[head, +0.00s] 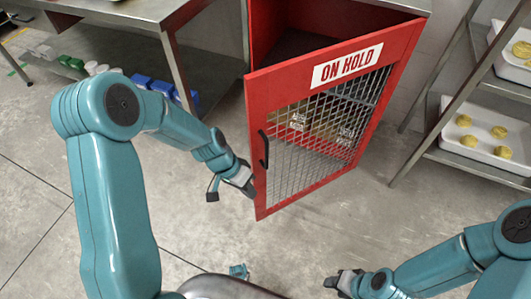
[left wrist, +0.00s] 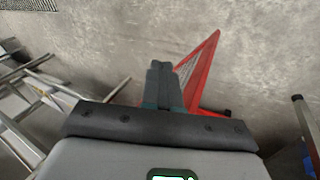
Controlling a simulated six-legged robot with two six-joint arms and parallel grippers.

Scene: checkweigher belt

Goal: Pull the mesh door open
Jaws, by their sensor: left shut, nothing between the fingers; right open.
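The mesh door (head: 330,71) has a red frame, a grey wire mesh and an "ON HOLD" sign. It stands swung out from the red cabinet (head: 266,30), with an opening between its left side and the cabinet. Its black handle (head: 264,149) is on the left edge. My left gripper (head: 248,188) is at that left edge, below the handle, shut and empty. Whether it touches the door I cannot tell. In the left wrist view its closed fingers (left wrist: 162,82) show in front of the red door frame (left wrist: 208,62). My right gripper (head: 342,280) is open and empty, low and away from the door.
Cartons (head: 300,121) show through the mesh. A steel table (head: 165,12) with blue and white items beneath stands at left. A rack (head: 455,100) with white trays of yellow rounds stands at right. The floor before the door is clear.

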